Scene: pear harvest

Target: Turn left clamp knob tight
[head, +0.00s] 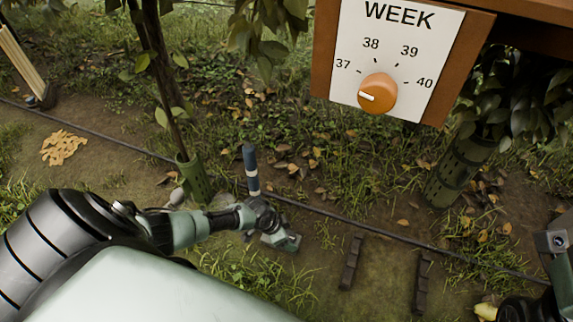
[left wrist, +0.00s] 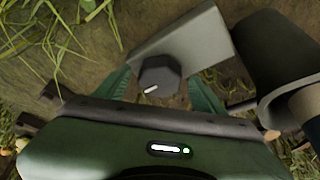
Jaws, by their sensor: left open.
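The left clamp shows in the left wrist view as a grey metal block (left wrist: 190,42) with a dark, many-sided knob (left wrist: 158,76) bearing a short white mark. My left gripper (left wrist: 163,84) is open, with one green finger on each side of the knob. I cannot tell whether the fingers touch it. In the head view my left gripper (head: 284,240) is low over the ground beside the foot of a blue and white post (head: 251,170); the knob cannot be made out there. Part of my right arm shows at the right edge, without clear fingers.
A wooden board carries a WEEK dial (head: 378,94) with its mark pointing left, near 37. A thin dark line (head: 350,217) runs along the ground. Two dark bars (head: 351,262) lie on the soil. Tree guards (head: 459,170) stand around the trunks.

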